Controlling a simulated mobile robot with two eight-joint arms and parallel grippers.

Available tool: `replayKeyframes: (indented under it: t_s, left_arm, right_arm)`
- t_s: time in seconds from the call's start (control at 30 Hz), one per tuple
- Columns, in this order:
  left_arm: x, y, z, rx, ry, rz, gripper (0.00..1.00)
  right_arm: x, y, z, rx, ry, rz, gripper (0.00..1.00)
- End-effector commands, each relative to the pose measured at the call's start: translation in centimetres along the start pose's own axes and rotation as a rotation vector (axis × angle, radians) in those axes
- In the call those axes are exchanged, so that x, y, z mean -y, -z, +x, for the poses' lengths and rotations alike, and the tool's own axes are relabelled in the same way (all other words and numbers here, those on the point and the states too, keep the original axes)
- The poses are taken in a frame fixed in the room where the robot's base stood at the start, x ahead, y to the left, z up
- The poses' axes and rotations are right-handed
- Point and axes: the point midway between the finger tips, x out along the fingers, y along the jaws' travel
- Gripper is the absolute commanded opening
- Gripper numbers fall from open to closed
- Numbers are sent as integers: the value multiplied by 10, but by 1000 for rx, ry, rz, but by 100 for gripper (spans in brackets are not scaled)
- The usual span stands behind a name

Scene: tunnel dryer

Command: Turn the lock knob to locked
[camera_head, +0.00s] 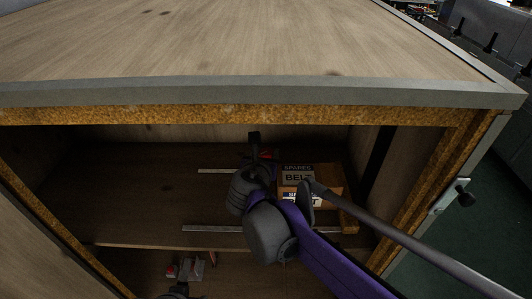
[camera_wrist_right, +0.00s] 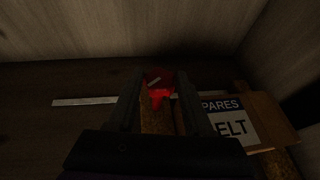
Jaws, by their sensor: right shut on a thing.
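A red knob-like part (camera_wrist_right: 158,82) with a pale slanted line on its face shows in the right wrist view, between the fingers of my right gripper (camera_wrist_right: 157,100). The fingers are shut on it. I cannot tell for sure that it is the lock knob, and no lock markings are readable. In the head view my right gripper (camera_head: 256,150) reaches into the open wooden cabinet, over the upper shelf, and a bit of red shows beside its fingertips. My wrist and arm hide much of the area in front.
A box labelled SPARES BELT (camera_head: 298,175) stands just right of my gripper. Metal strips (camera_head: 205,228) lie on the shelf (camera_head: 130,215). Small red and grey items (camera_head: 192,268) sit lower down. The shelf's left side is clear.

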Motion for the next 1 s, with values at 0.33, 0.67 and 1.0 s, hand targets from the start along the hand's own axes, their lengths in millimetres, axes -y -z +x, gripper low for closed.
replayKeyframes:
  t_s: [0.33, 0.67, 1.0]
  left_arm:
    - [0, 6, -8, -3, 0, 0, 50]
    - [0, 12, -16, -7, 0, 0, 50]
    - [0, 16, -21, -10, 0, 0, 50]
  right_arm:
    - [-5, -1, 0, 1, 176, 72, 0]
    - [-8, -2, 1, 0, 409, 170, 0]
    - [-9, -1, 2, 0, 560, 232, 0]
